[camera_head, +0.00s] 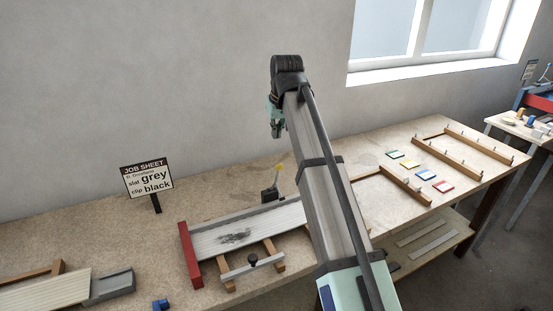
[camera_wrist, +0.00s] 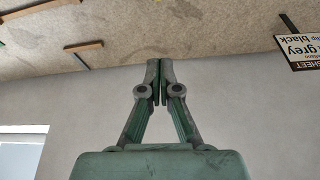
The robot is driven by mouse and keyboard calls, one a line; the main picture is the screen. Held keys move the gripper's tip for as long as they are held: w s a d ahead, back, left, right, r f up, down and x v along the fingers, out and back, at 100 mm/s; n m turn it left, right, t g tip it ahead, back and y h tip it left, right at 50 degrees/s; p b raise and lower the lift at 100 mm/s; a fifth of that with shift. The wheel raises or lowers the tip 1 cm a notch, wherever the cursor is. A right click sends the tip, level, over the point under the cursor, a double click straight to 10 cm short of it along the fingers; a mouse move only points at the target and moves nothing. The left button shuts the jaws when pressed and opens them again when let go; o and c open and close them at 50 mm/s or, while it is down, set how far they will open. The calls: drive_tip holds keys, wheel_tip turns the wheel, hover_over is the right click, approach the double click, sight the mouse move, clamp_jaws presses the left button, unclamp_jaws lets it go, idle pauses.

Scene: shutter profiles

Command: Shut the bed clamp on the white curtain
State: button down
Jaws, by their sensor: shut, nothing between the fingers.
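The white slatted curtain (camera_head: 215,238) lies on a bed on the bench, with a dark smudge on its slats. A black clamp with a yellow-tipped lever (camera_head: 279,170) stands at the curtain's back edge, its lever upright. I take this for the bed clamp. My gripper (camera_head: 277,131) is raised above and behind the bench, well apart from the clamp and the curtain. The wrist view shows its fingers (camera_wrist: 160,68) shut together and empty. My arm hides the curtain's right end.
A red end block (camera_head: 189,255) closes the bed's left side. A grey bar with a black knob (camera_head: 253,260) lies at the front. The job sheet sign (camera_head: 147,178) stands behind left. Coloured tiles (camera_head: 411,163) and wooden rails (camera_head: 455,160) lie to the right. The wall is close behind.

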drive_tip(key=shift+f, duration=0.1)
drive_tip(key=p, duration=0.5)
hover_over(277, 175)
drive_tip(key=w, duration=0.2)
wheel_tip(277, 175, down, 9)
drive_tip(key=shift+s, duration=0.1)
drive_tip(key=shift+s+f, duration=0.15)
drive_tip(key=shift+s, duration=0.1)
